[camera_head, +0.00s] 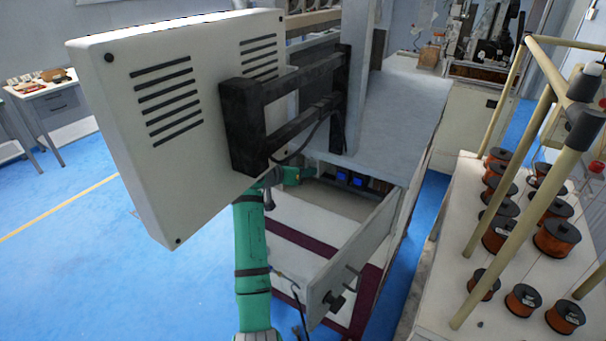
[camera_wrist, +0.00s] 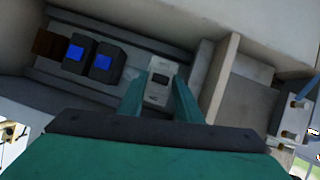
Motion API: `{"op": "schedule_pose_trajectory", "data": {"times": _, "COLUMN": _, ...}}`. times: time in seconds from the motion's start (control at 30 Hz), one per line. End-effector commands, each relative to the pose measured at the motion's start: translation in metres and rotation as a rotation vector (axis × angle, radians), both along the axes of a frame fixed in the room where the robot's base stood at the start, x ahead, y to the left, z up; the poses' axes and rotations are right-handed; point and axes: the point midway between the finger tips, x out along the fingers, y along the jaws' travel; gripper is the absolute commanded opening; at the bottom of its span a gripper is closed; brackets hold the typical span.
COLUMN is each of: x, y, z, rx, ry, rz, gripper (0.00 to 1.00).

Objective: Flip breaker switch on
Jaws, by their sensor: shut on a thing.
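The breaker (camera_wrist: 161,77) is a small pale grey block with a dark slot, set on a dark rail inside the cabinet (camera_head: 365,225). In the wrist view my gripper (camera_wrist: 158,98) has its two green fingers on either side of the breaker, shut on it. In the head view my gripper (camera_head: 300,175) reaches into the cabinet, mostly behind my green arm and the panel. The breaker cannot be made out there. Whether its lever is up or down is too small to tell.
Two dark blocks with blue faces (camera_head: 350,179) sit on the same rail; they also show in the wrist view (camera_wrist: 88,58). An open cabinet door (camera_head: 355,265) stands right. Copper spools (camera_head: 556,235) fill a rack.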

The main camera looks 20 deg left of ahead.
Motion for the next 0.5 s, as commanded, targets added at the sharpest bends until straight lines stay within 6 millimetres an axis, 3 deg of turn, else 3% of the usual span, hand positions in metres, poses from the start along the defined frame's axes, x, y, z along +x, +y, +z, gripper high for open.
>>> {"op": "schedule_pose_trajectory", "data": {"times": 0.43, "x": 0.0002, "y": 0.0037, "z": 0.0022, "rx": 0.012, "ry": 0.039, "rz": 0.008, "gripper": 0.09}}
{"op": "schedule_pose_trajectory", "data": {"times": 0.47, "x": 0.0002, "y": 0.0037, "z": 0.0022, "rx": 0.012, "ry": 0.039, "rz": 0.008, "gripper": 0.38}}
{"op": "schedule_pose_trajectory", "data": {"times": 0.5, "x": 0.0002, "y": 0.0036, "z": 0.0022, "rx": 0.011, "ry": 0.038, "rz": 0.008, "gripper": 0.38}}
